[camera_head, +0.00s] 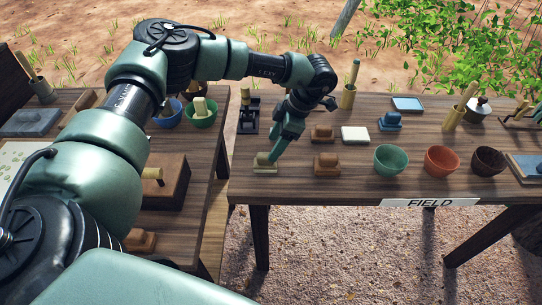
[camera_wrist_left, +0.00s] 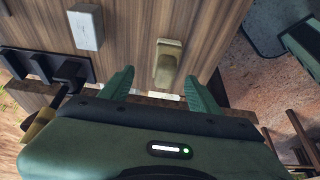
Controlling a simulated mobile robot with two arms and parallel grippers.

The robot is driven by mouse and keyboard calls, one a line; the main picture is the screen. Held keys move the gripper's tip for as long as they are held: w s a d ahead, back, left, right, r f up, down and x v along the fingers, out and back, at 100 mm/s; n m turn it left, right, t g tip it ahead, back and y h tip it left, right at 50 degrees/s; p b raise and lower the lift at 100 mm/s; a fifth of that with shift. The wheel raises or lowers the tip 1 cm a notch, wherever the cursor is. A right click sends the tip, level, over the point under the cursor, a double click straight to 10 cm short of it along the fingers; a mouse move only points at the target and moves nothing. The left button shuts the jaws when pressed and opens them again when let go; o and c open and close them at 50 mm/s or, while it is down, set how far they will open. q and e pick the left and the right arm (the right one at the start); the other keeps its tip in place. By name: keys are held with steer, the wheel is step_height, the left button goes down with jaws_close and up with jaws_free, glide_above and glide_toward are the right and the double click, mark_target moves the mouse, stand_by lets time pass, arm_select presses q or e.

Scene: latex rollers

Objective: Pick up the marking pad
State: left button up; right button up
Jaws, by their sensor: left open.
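My left gripper (camera_head: 273,157) is open and points down at the left end of the field table. A tan block with a raised top (camera_head: 264,168) lies at its fingertips in the head view. In the left wrist view the tan block (camera_wrist_left: 168,62) lies ahead of the open fingers (camera_wrist_left: 160,78), with nothing held. A cream flat pad (camera_head: 355,134) lies farther right, and a blue-topped flat pad (camera_head: 408,103) lies at the back. I cannot tell for certain which is the marking pad. My right gripper is not in view.
Two brown blocks (camera_head: 327,162) (camera_head: 322,133) and a blue block (camera_head: 390,122) stand nearby. Green (camera_head: 391,161), orange (camera_head: 442,161) and dark (camera_head: 488,163) bowls line the front. A black stand (camera_head: 248,122) is behind the gripper. A gap separates the tables.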

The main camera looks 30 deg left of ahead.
mark_target(268, 154)
arm_select(q)
steer(key=f, duration=0.1)
steer(key=s+f+p, duration=0.1)
steer(key=s+a+f, duration=0.1)
steer(key=shift+f, duration=0.3)
steer(key=x, duration=0.2)
steer(key=shift+w+f+p, duration=0.1)
steer(key=shift+f+p, duration=0.2)
steer(key=shift+p, duration=0.05)
steer(key=shift+a+f, duration=0.1)
steer(key=shift+f, duration=0.15)
steer(key=c, duration=1.2)
jaws_close()
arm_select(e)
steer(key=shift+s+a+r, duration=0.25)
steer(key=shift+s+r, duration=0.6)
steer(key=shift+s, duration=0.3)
arm_select(q)
steer(key=shift+r, duration=0.65)
step_height(268, 154, up, 19)
steer(key=b, duration=0.2)
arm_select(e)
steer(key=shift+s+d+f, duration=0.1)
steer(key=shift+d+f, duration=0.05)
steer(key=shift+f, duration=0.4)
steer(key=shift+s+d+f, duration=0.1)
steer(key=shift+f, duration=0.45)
